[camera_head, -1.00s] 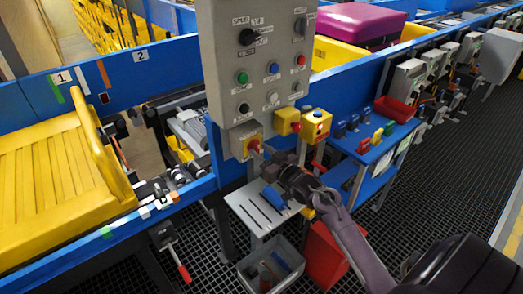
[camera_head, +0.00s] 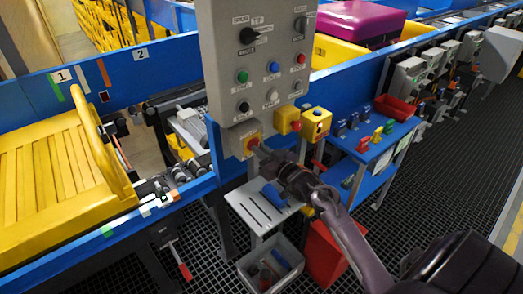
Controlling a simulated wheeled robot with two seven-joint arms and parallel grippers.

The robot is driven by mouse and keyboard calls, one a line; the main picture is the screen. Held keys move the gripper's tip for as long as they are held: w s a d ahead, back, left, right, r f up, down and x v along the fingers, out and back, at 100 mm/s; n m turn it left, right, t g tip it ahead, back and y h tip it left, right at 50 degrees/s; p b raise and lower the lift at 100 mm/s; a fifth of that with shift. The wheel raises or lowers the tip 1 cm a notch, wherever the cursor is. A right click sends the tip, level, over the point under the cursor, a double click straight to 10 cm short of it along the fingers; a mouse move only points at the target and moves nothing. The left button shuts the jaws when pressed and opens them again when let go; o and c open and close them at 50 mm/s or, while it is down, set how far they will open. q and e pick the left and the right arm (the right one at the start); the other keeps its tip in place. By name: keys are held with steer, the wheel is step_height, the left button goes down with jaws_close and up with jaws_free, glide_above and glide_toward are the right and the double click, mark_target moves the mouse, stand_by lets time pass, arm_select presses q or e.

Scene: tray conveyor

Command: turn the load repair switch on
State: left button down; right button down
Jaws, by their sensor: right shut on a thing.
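The grey control panel (camera_head: 222,66) stands in the middle with several knobs and coloured buttons. Below it is a grey box with a yellow plate and a red rotary switch (camera_head: 253,143); I cannot read its label. My right gripper (camera_head: 262,153) is at this red switch, shut on it, and its fingers partly hide it. The switch's exact angle cannot be made out. My left gripper is not in view.
Small yellow boxes (camera_head: 316,122) with buttons sit just right of the switch. A slotted metal shelf (camera_head: 250,212), a grey bin (camera_head: 250,277) and a red bin (camera_head: 325,252) are below my right arm. A yellow tray (camera_head: 45,170) rests on the left conveyor.

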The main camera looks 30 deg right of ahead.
steer(key=shift+d+m+p, duration=0.1)
steer(key=shift+m+p, duration=4.45)
steer(key=shift+m, duration=4.15)
steer(key=c, duration=1.4)
jaws_free()
steer(key=shift+f, duration=0.1)
steer(key=shift+c, duration=0.2)
steer(key=s+b, duration=0.1)
steer(key=s, duration=0.6)
steer(key=shift+s+d, duration=0.3)
steer(key=shift+s, duration=0.1)
